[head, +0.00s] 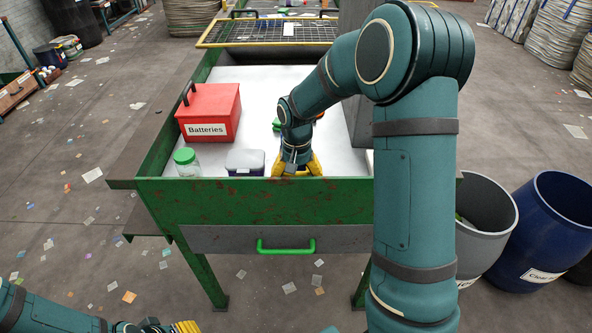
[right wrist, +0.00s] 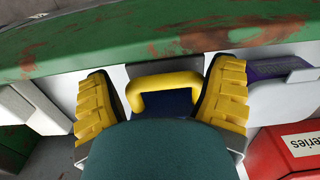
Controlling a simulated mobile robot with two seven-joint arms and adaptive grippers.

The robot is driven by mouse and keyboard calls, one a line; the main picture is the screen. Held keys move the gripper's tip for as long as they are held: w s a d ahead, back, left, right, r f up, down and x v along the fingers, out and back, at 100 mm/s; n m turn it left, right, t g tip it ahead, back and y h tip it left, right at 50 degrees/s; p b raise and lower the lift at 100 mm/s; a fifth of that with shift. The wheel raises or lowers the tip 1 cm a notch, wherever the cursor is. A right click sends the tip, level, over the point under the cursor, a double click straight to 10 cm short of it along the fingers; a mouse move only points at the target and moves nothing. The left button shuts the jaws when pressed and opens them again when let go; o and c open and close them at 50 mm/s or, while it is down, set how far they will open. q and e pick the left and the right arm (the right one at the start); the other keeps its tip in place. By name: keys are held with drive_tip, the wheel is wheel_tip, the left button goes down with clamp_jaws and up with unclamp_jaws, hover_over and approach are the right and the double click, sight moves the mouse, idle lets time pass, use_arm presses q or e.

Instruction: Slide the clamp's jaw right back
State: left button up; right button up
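My right gripper (head: 297,171) points down just inside the belt's near green wall. Its yellow fingers are spread in both views. In the right wrist view, a yellow U-shaped handle (right wrist: 165,84) with a dark blue part under it lies between the fingers (right wrist: 162,98). I cannot tell whether this is the clamp or whether the fingers touch it. No clamp jaw can be made out; the arm and gripper hide part of the bed. My left gripper (head: 172,327) shows only in part at the bottom edge of the head view, and its opening is unclear.
Left of the right gripper are a grey-lidded dark box (head: 245,160), a green-lidded jar (head: 186,161) and a red Batteries box (head: 209,112). The green wall (head: 255,198) runs along the front. Grey (head: 484,222) and blue (head: 545,235) bins stand at right.

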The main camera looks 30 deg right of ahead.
drive_tip(key=shift+o, duration=0.5)
drive_tip(key=shift+w+d+f, duration=0.1)
drive_tip(key=shift+w, duration=0.05)
drive_tip(key=shift+r, duration=0.3)
wheel_tip(320, 180, up, 12)
drive_tip(key=shift+f, duration=0.25)
